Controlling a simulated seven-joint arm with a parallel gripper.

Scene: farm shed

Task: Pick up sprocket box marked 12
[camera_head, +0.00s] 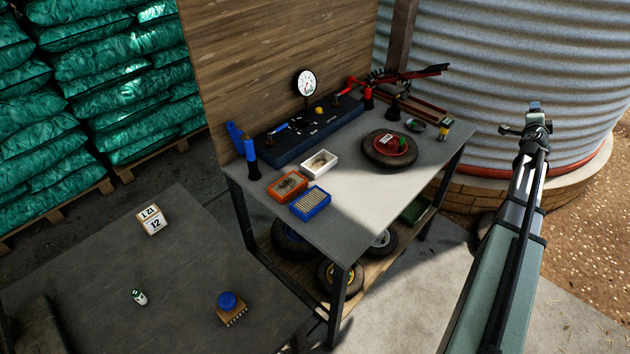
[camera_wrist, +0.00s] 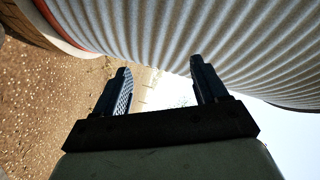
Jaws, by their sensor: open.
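The sprocket box marked 12 (camera_head: 153,220) is a small white box with a tan edge and black "12" on two faces. It sits on the dark grey table (camera_head: 90,255) at the lower left in the head view. My gripper (camera_head: 533,108) is raised at the right, in front of the corrugated tank, far from the box. In the wrist view my gripper (camera_wrist: 160,85) has its two dark fingers spread apart with nothing between them. The box is not in the wrist view.
A small green-and-white can (camera_head: 139,297) and a blue-topped brush (camera_head: 229,306) share the box's table. A workbench (camera_head: 350,205) with trays, a wheel and a gauge stands between my gripper and that table. The corrugated tank (camera_head: 540,75) is close behind my gripper.

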